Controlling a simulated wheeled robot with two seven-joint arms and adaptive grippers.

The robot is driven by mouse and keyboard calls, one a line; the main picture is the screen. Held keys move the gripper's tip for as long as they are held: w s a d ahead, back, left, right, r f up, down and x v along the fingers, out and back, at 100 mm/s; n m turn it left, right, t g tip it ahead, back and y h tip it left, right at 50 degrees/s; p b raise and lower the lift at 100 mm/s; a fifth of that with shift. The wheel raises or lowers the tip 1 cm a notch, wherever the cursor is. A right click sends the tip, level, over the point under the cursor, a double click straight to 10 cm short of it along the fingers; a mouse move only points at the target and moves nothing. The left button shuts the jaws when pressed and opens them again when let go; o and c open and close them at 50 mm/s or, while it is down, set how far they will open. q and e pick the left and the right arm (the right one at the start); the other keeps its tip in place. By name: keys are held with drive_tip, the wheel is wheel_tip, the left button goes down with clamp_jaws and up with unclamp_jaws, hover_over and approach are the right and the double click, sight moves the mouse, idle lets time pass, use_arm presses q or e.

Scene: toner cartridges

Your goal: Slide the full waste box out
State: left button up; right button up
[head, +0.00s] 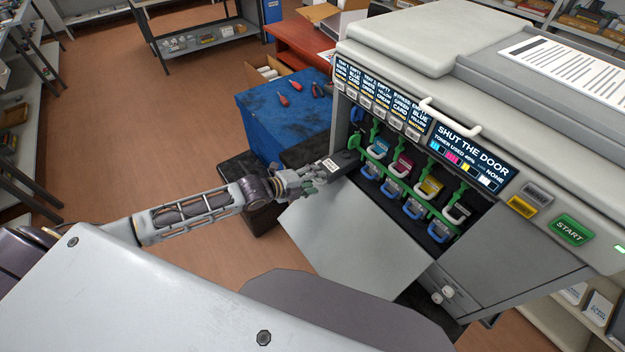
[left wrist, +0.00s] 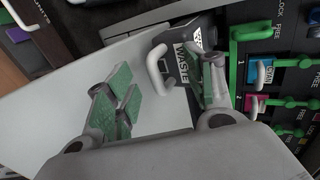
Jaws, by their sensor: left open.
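The waste box (head: 347,158) is a dark box with a white label, at the left end of the printer's open bay. It appears to stick out of the bay over the open door. The left wrist view shows its label reading WASTE (left wrist: 184,63) and its white handle (left wrist: 155,68). My left gripper (head: 301,181) is in front of the box's labelled end. In the left wrist view the gripper's green-padded fingers (left wrist: 163,95) are apart, with the handle beyond and between them. I cannot tell whether a finger touches the box. My right gripper is not in view.
The printer door (head: 355,235) is folded down below the bay. Several cartridges with green levers, among them a yellow one (head: 430,187), stand right of the box. The display (head: 470,152) reads SHUT THE DOOR. A blue-topped stand (head: 280,115) holds tools behind my gripper.

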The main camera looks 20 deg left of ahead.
use_arm(q)
drive_tip(key=shift+s+a+r, duration=0.1)
idle(0.3)
drive_tip(key=shift+s+a+r+p, duration=0.3)
drive_tip(key=shift+s+p, duration=0.2)
drive_tip(key=shift+p, duration=0.3)
drive_tip(key=shift+p+v, duration=1.4)
drive_tip(key=shift+v, duration=0.1)
drive_tip(key=shift+p+v, duration=0.6)
drive_tip(key=shift+v, duration=0.25)
drive_tip(key=shift+s+a+r, duration=0.1)
drive_tip(key=shift+s+a, duration=0.05)
drive_tip(key=shift+s, duration=0.1)
